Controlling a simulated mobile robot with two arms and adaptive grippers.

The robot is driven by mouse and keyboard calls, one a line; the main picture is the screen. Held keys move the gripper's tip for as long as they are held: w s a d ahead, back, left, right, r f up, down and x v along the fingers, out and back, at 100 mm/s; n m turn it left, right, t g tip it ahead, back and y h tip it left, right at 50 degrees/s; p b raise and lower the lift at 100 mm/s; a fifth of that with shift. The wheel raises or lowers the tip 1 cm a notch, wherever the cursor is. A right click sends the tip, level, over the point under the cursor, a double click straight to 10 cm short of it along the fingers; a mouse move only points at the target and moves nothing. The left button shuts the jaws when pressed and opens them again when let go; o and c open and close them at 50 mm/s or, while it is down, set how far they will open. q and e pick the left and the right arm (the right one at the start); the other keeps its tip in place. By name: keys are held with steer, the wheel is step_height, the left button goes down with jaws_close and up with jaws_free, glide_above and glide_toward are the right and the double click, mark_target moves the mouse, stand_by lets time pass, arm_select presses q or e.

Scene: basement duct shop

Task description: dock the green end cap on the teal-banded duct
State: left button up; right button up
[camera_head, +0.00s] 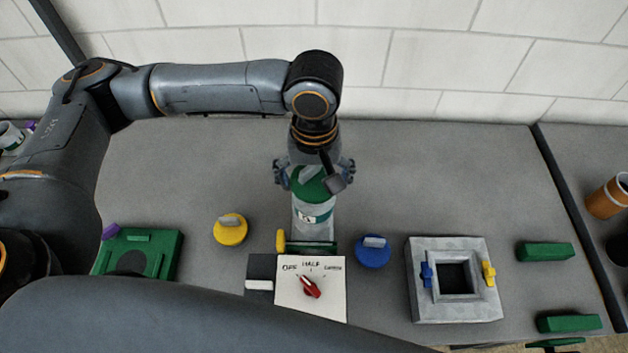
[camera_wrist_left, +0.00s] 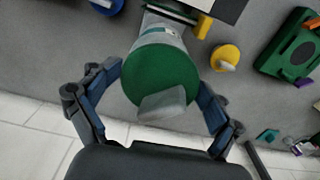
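The green end cap (camera_head: 311,184) is a round disc with a grey grip block on its face. It sits at the far end of the pale grey duct (camera_head: 314,206), which carries a teal band with a small label. In the left wrist view the cap (camera_wrist_left: 158,75) covers the duct's end face; I cannot tell whether it is locked. My left gripper (camera_head: 314,173) is over the cap, its fingers spread on both sides, apart from the grip block (camera_wrist_left: 162,104). It is open and empty in the left wrist view (camera_wrist_left: 160,82). My right gripper is not in view.
Yellow (camera_head: 229,231) and blue (camera_head: 373,252) caps flank the duct. A panel with a red knob (camera_head: 311,287) stands in front. A green fixture (camera_head: 165,254) is left; a grey square frame (camera_head: 416,292) and green blocks (camera_head: 545,252) are right. The bench behind is clear.

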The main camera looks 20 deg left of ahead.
mark_target(314, 183)
arm_select(q)
step_height(314, 183, up, 10)
stand_by(1.0)
stand_by(0.5)
